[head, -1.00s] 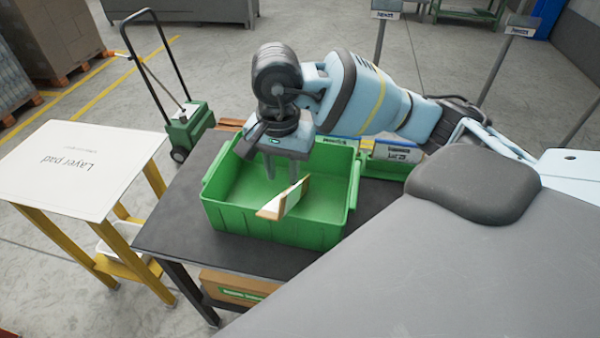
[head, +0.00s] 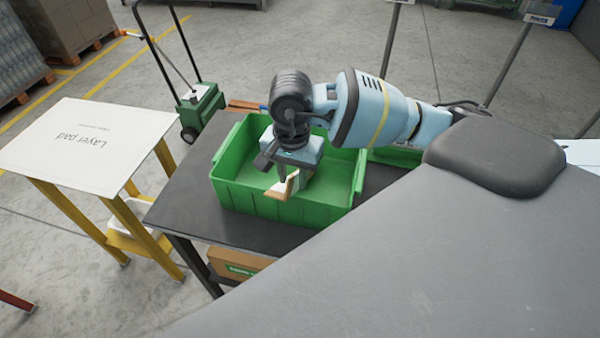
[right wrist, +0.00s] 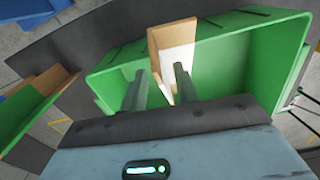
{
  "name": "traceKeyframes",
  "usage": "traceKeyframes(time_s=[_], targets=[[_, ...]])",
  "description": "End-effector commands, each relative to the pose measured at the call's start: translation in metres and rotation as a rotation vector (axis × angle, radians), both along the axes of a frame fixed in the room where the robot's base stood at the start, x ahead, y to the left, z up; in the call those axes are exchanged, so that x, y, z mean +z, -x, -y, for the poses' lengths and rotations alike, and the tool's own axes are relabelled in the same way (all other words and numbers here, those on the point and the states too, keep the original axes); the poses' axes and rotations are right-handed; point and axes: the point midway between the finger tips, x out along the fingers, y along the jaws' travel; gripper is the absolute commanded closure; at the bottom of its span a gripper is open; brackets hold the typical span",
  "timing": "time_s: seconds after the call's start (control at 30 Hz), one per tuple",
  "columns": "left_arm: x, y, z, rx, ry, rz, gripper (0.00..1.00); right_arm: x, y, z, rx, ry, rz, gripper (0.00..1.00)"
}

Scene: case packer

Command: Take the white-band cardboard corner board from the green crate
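The green crate (head: 237,192) stands on the dark table and also shows in the right wrist view (right wrist: 247,68). A cardboard corner board (head: 280,189), brown with a white face, leans upright at the crate's near wall and sticks up over its rim. In the right wrist view the board (right wrist: 172,48) lies just ahead of the fingers. My right gripper (head: 288,175) is down at the crate, right beside the board. Its fingers (right wrist: 160,72) are apart, with the board's lower part between them or just beyond; contact is unclear. My left gripper is out of view.
The dark table (head: 188,205) has a clear strip left of the crate. A layer pad table (head: 75,145) stands further left, a green cart (head: 200,105) behind. Another green bin (head: 395,157) is right of the crate, partly hidden by my arm.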

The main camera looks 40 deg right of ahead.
Motion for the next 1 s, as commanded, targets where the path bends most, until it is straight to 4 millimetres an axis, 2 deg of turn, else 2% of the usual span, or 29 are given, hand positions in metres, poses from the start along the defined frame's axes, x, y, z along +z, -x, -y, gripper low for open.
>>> traceKeyframes(time_s=[0.1,0.3,0.53,0.87,1.0], targets=[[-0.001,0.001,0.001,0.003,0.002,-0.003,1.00,-0.006,0.000,0.000,0.000,0.000,-0.001,0.70],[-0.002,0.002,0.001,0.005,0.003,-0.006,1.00,-0.007,0.000,0.000,0.001,0.000,-0.001,0.70],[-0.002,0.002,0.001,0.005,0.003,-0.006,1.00,-0.006,0.000,0.000,0.001,0.000,-0.001,1.00],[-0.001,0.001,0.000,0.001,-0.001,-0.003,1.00,-0.005,0.000,0.000,0.001,0.000,0.000,1.00],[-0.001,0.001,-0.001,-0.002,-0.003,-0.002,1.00,0.006,-0.001,0.000,0.001,-0.001,0.003,1.00]])
